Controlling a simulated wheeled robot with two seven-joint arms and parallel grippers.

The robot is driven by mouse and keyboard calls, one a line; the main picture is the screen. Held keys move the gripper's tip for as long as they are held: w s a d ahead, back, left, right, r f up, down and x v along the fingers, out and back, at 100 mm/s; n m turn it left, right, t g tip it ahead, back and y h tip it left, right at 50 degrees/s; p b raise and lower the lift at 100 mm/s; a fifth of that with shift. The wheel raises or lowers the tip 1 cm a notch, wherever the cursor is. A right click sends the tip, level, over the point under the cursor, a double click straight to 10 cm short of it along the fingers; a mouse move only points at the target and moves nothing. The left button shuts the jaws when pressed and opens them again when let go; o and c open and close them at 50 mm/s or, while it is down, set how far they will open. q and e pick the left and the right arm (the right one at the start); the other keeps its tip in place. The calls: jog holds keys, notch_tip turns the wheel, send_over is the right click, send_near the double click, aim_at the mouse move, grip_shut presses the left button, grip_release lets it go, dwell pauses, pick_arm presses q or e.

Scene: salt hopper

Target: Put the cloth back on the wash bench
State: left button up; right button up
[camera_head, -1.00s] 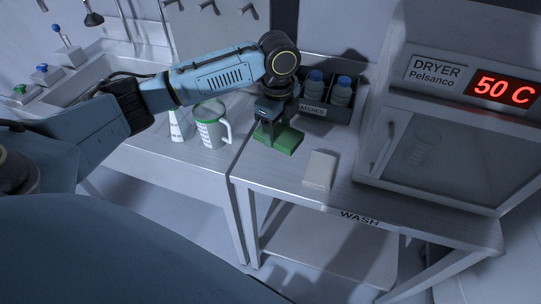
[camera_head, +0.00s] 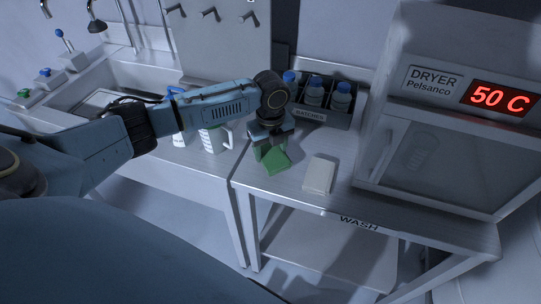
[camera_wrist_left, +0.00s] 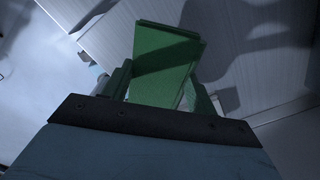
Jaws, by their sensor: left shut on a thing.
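A green folded cloth (camera_head: 277,162) is between the fingers of my left gripper (camera_head: 270,146), which is shut on it. The cloth is tilted, low over the left part of the wash bench (camera_head: 290,191). I cannot tell whether its lower edge touches the bench top. The left wrist view shows the cloth (camera_wrist_left: 163,62) as a flat green slab between the two green fingers of the left gripper (camera_wrist_left: 160,88). My right gripper is not in view.
A pale block (camera_head: 319,174) lies on the bench right of the cloth. Behind is a dark rack (camera_head: 318,112) of blue-capped bottles. The dryer (camera_head: 440,140) stands to the right. A white mug (camera_head: 214,139) is left on the sink counter. The bench front is clear.

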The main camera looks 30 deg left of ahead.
aim_at(270, 153)
pick_arm(q)
jog(key=shift+f, duration=1.4)
jog(key=shift+f, duration=0.1)
jog(key=o, duration=0.9)
jog(key=shift+o, duration=0.2)
notch_tip(270, 153, up, 12)
jog(key=shift+d, duration=0.1)
